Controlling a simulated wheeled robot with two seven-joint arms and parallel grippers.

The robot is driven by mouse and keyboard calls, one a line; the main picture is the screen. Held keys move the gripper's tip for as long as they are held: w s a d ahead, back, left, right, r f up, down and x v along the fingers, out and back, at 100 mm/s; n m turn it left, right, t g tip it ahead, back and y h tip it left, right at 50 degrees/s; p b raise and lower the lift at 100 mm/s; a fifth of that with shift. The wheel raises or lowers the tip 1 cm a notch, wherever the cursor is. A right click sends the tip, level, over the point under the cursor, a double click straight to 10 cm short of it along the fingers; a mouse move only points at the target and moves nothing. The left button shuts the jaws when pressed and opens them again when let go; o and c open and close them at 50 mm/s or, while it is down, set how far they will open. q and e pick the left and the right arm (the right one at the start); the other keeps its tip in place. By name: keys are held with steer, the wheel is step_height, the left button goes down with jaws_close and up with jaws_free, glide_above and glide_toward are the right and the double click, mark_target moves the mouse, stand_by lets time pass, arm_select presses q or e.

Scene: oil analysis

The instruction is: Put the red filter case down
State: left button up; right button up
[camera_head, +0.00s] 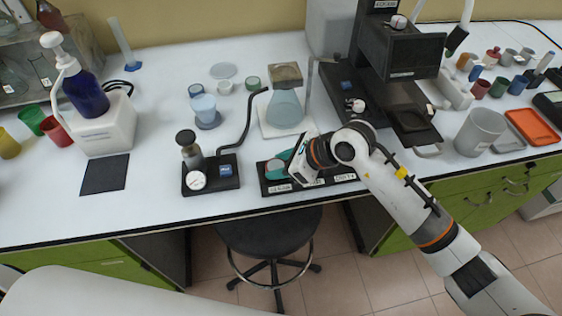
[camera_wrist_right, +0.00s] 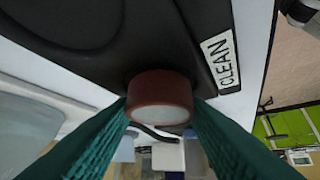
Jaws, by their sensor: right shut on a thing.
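The red filter case (camera_wrist_right: 160,92) is a small round reddish-brown piece with a pale face, seen in the right wrist view. My right gripper (camera_wrist_right: 159,112) is shut on it, with one teal finger on each side. The case is at the black tray (camera_wrist_right: 180,35), beside the CLEAN label (camera_wrist_right: 221,60); I cannot tell whether it rests on the tray. My left gripper is out of view.
Left of the tray stands a black gauge stand (camera_head: 210,184). Behind are a flask (camera_head: 285,107) on a white plate and a bent black tube (camera_head: 243,120). A black instrument (camera_head: 398,50) stands at back right. A stool (camera_head: 270,232) is below the table's front edge.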

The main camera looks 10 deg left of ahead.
steer(key=shift+f, duration=0.1)
steer(key=shift+f, duration=0.2)
steer(key=o, duration=1)
steer(key=shift+r, duration=0.1)
steer(key=shift+c, duration=0.2)
steer(key=shift+r, duration=0.25)
steer(key=b+v, duration=0.1)
steer(key=v, duration=1.1)
steer(key=shift+b, duration=0.3)
steer(key=shift+f, duration=0.1)
